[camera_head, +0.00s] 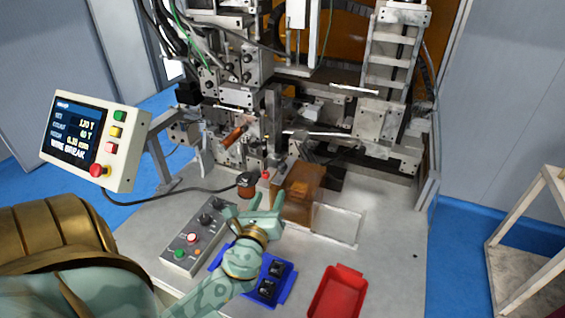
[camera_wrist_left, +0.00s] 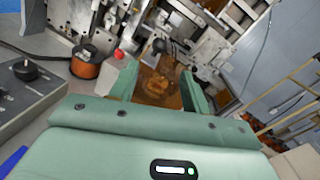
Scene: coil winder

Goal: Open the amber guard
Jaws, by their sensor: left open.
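The amber guard (camera_head: 298,190) is a translucent orange-brown panel on the machine's worktable, below the winding mechanism. It also shows in the left wrist view (camera_wrist_left: 153,88), partly between my fingers. My left gripper (camera_head: 263,202) is open and empty, just left of the guard in the head view, with its fingers pointing toward the machine. In the left wrist view its two fingers (camera_wrist_left: 158,82) frame the guard; whether a finger touches it I cannot tell. A clear rectangular frame (camera_head: 338,223) lies right of the guard. My right gripper is not in view.
A copper wire spool (camera_head: 246,186) and a small red knob (camera_head: 265,174) stand close behind the left gripper. A grey control box (camera_head: 198,237) is to the left. A blue tray (camera_head: 287,284) and a red tray (camera_head: 337,294) are in front. The table's right side is clear.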

